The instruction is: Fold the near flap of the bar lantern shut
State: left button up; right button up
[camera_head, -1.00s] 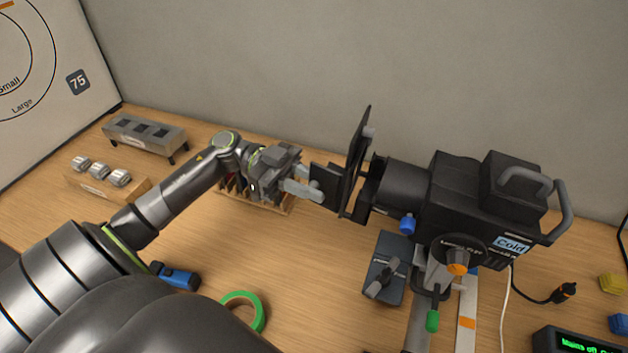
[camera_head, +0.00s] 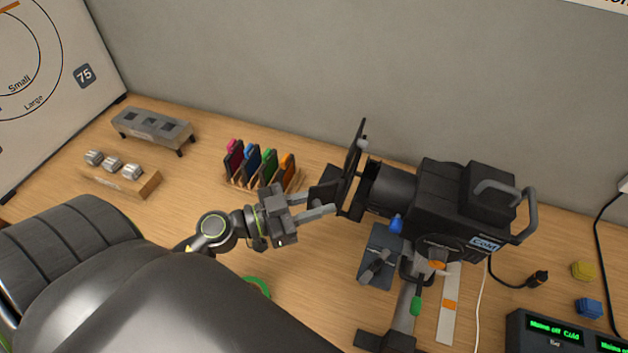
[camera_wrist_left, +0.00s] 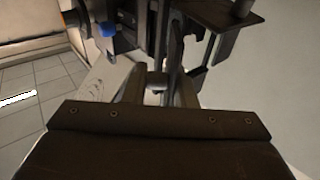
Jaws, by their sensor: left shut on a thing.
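The black bar lantern (camera_head: 440,200) stands on its mount in the middle right of the head view, lens end to the left. A tall dark flap (camera_head: 355,148) stands up at its front. The near flap (camera_head: 322,193), a small dark plate, juts out leftward from the front on the near side. My left gripper (camera_head: 328,207) is shut on this flap at the lantern's front left. In the left wrist view the gripper's fingers (camera_wrist_left: 157,88) reach in among dark plates, and the exact contact is hard to make out. My right gripper is not in view.
A rack of coloured filters (camera_head: 262,168) stands behind my left gripper. A grey three-slot stand (camera_head: 152,127) and a wooden block with silver knobs (camera_head: 118,172) lie at the left. A green tape roll (camera_head: 258,286) is partly hidden by my arm. A control box (camera_head: 555,335) stands at the near right.

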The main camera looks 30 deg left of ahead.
pick_arm(q)
jog(key=shift+s+d+f+n+t+y, duration=0.1)
jog(key=shift+d+n+t+y, duration=0.35)
jog(key=shift+n+y, duration=0.55)
jog(key=shift+s+d+f+n+t+y, duration=0.15)
jog(key=shift+n+t+y, duration=0.5)
jog(key=shift+y, duration=0.7)
jog(key=shift+w+d+n+t+y, duration=0.1)
jog(key=shift+d+n+t+y, duration=0.3)
jog(key=shift+n+t+y, duration=0.55)
jog(key=shift+g+y, duration=0.25)
jog(key=shift+y, duration=0.15)
jog(key=o, duration=0.6)
jog(key=shift+o, duration=1.2)
jog(key=shift+d, duration=0.1)
jog(key=shift+d+r, duration=0.1)
jog(key=shift+d, duration=0.05)
